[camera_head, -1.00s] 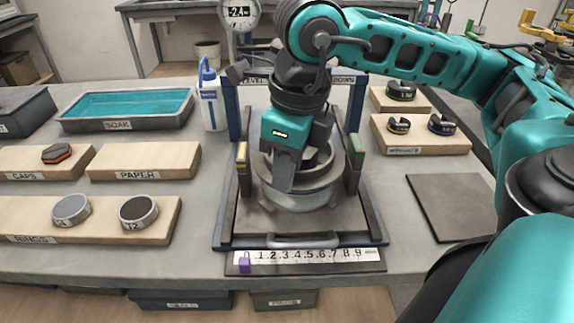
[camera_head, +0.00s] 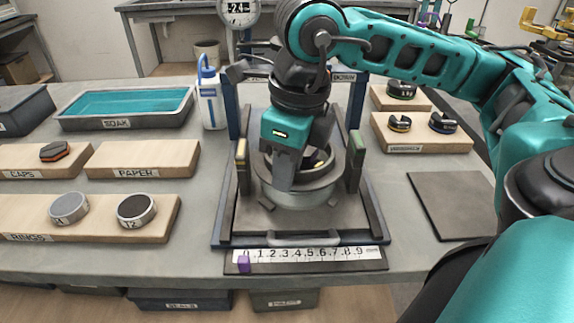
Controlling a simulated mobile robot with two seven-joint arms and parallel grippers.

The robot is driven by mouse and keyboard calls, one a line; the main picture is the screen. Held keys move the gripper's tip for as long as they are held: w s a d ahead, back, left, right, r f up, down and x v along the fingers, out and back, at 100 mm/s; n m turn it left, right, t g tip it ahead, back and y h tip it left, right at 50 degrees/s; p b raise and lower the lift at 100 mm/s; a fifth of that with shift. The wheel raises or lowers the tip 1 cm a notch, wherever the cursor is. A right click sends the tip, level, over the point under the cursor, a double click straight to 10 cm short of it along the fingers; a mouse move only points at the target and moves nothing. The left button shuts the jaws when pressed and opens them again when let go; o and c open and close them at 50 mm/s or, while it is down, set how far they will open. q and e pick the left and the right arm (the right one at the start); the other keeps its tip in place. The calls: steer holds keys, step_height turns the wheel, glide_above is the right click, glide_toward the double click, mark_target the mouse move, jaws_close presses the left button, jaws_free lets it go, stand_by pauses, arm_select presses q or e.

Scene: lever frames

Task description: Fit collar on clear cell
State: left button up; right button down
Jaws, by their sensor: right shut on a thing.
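A round, grey, partly see-through cell (camera_head: 298,198) with a wide rim stands in the middle of the blue-edged lever frame (camera_head: 230,228). My right gripper (camera_head: 300,168) points down into the cell's top opening from above. It is shut on a dark piece (camera_head: 318,158) with a small yellow mark, which looks like a collar. The fingers and the rim hide most of this piece, so I cannot tell whether it touches the cell. Two dark open collars, one with yellow (camera_head: 399,124) and one with blue (camera_head: 443,123), lie on the right board. My left gripper is out of view.
A ruler strip (camera_head: 306,256) with a purple slider (camera_head: 244,264) lies in front of the frame. Rings (camera_head: 136,210) sit on the left board. A squeeze bottle (camera_head: 210,100) and a soak tray (camera_head: 125,123) stand back left. A dark mat (camera_head: 452,205) lies empty at right.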

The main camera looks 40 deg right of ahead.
steer(key=c, duration=1)
jaws_free()
steer(key=shift+o, duration=0.2)
